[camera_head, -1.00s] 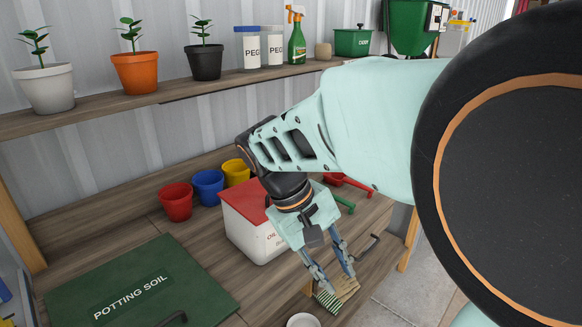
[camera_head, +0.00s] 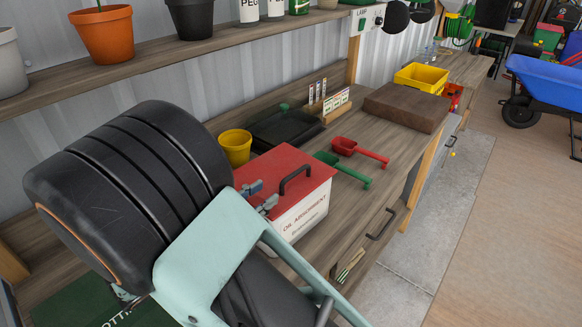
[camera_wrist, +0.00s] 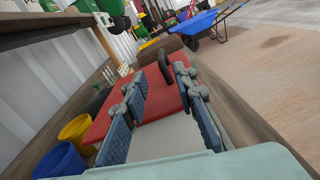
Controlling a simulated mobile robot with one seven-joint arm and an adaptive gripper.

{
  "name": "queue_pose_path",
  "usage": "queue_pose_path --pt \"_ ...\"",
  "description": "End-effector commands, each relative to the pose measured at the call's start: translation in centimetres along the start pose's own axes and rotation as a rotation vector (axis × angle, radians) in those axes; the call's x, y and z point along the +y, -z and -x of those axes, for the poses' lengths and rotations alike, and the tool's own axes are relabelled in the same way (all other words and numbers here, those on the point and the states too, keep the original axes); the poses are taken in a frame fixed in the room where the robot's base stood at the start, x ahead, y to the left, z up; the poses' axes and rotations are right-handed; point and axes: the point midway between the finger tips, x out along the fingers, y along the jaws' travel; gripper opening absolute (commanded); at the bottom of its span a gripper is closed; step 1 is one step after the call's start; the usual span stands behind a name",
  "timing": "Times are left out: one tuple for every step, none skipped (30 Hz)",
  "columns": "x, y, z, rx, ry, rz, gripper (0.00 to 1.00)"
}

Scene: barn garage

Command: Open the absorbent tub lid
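The absorbent tub (camera_head: 306,214) is a white box labelled oil absorbent, standing on the wooden bench. Its red lid (camera_head: 283,162) lies flat on top and looks closed, with a black arched handle (camera_head: 296,178) on it. My gripper (camera_head: 265,197) is at the lid's left side, its fingers pointing toward the handle. In the wrist view my gripper (camera_wrist: 157,85) is open over the red lid (camera_wrist: 150,98), with the fingers apart. The handle (camera_wrist: 165,68) stands just ahead of the fingertips, nearer the right finger; I see no grip on it. My arm hides the tub's left part.
A yellow pot (camera_head: 235,147) stands behind the tub, and a blue pot (camera_wrist: 58,162) shows in the wrist view. Green (camera_head: 342,170) and red (camera_head: 360,151) scoops lie to the right. A black tray (camera_head: 285,128) is behind. A drawer pull (camera_head: 381,224) sticks out in front.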

Motion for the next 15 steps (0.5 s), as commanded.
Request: queue_pose_path --pt "-0.1 -0.1 -0.8 -0.002 0.004 0.001 0.26" --pt "-0.1 -0.1 -1.2 -0.001 0.004 0.0 0.26" --pt "-0.1 -0.1 -1.9 -0.001 0.004 0.001 0.26" --pt "-0.2 -0.2 -2.5 -0.002 0.006 0.001 0.26" --pt "-0.2 -0.2 -3.1 -0.002 0.007 0.0 0.26" --pt "-0.1 -0.2 -3.9 -0.001 0.006 0.0 0.26" --pt "-0.2 -0.2 -4.5 -0.001 0.007 0.0 0.26" --pt "-0.2 -0.2 -5.1 0.0 0.007 0.0 0.26" --pt "-0.2 -0.2 -5.9 -0.001 0.007 -0.001 0.26" --pt "-0.2 -0.2 -6.4 -0.001 0.007 -0.001 0.26" --pt "-0.2 -0.1 -6.9 0.0 0.007 -0.001 0.26" --pt "-0.2 -0.1 -7.6 0.0 0.006 -0.001 0.26" --pt "-0.2 -0.1 -8.0 0.0 0.007 -0.001 0.26" --pt "-0.2 -0.1 -8.4 0.0 0.007 -0.002 0.26" --pt "-0.2 -0.1 -8.9 0.0 0.006 -0.002 0.26"
